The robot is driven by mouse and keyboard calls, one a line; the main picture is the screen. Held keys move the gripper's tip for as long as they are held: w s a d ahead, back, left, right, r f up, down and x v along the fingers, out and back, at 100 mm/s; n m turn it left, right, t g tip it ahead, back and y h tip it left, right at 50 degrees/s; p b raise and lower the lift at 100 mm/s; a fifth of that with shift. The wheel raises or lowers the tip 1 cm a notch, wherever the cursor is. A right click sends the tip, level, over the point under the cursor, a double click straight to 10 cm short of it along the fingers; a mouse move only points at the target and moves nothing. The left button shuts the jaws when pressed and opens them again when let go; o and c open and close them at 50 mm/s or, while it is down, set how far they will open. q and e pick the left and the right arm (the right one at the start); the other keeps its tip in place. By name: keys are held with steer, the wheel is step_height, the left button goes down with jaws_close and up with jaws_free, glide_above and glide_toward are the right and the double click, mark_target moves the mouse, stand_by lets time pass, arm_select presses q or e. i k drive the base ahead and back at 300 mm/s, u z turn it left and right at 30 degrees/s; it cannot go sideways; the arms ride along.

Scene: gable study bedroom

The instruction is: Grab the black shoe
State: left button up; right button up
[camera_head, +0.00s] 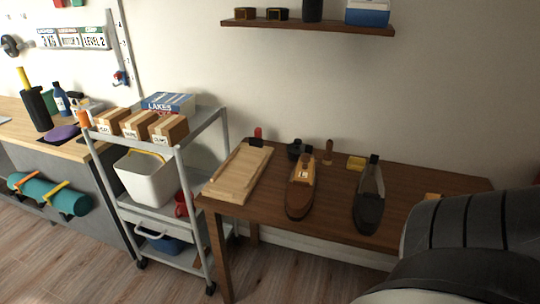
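The black shoe (369,208) stands on the brown wooden table (334,206), toward the right part of its top. Its toe points toward me and its heel end, with a tan inside, faces the wall. A brown shoe (300,190) stands to its left, apart from it, with its toe also toward me. Neither of my grippers shows in the head view. A dark grey rounded arm link of mine fills the lower right corner and hides the table's right front part.
A wooden board (241,176) lies on the table's left end. A small brush-like item (328,153) and a yellow block (356,163) stand behind the shoes. A grey cart (179,180) with boxes stands left of the table. A shelf (306,27) hangs above.

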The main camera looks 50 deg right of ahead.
mark_target(369, 207)
steer(key=u, duration=0.9)
steer(key=k, duration=1.5)
steer(key=z, duration=0.7)
